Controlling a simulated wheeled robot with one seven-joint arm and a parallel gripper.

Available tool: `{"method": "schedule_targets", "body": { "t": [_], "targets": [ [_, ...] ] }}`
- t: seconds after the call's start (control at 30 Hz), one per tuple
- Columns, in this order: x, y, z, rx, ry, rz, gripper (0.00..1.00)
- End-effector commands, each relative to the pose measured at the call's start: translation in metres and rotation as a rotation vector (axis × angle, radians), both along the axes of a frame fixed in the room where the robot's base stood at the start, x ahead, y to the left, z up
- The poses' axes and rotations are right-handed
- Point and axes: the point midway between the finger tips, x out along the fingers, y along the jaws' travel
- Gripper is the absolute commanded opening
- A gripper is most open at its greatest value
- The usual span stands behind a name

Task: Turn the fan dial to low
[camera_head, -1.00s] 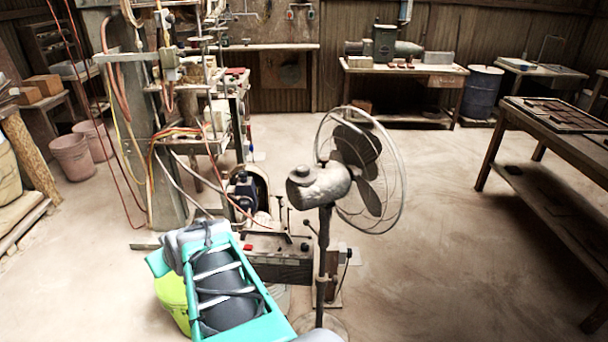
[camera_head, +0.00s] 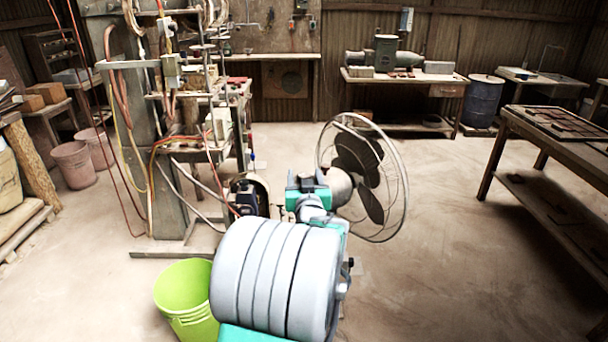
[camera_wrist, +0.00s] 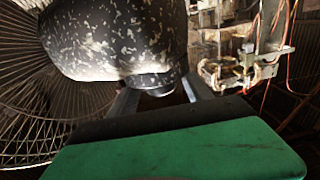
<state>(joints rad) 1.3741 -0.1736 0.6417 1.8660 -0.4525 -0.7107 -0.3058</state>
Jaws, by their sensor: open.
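The fan (camera_head: 362,180) stands ahead of me in the head view, its wire cage facing right. My arm hides its stand and most of its motor housing (camera_head: 340,187). In the wrist view the dark, paint-flecked motor housing (camera_wrist: 120,38) fills the upper left. A small round knob, which looks like the dial (camera_wrist: 155,86), sits on its near lower edge. My gripper (camera_wrist: 160,89) is open, with one finger on each side of the dial. I cannot tell whether either finger touches it. The dial's setting is not readable. The head view does not show the fingertips clearly.
The wire cage (camera_wrist: 35,115) is close on the left in the wrist view. The press machine (camera_head: 165,130) with hanging hoses stands left of the fan. A green bucket (camera_head: 185,292) is on the floor beside my arm. A workbench (camera_head: 560,125) stands right; open floor lies between.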

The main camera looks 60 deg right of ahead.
Motion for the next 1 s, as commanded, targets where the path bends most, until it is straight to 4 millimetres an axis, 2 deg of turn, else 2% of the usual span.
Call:
{"method": "schedule_targets", "body": {
  "t": [0.27, 0.9, 1.0],
  "targets": [
    [0.0021, -0.0032, -0.0002, 0.0, 0.0, 0.0, 0.58],
    [0.0016, -0.003, -0.0003, -0.001, 0.001, 0.0, 0.05],
    [0.0016, -0.003, -0.0003, -0.001, 0.001, -0.001, 0.0]
  ]
}}
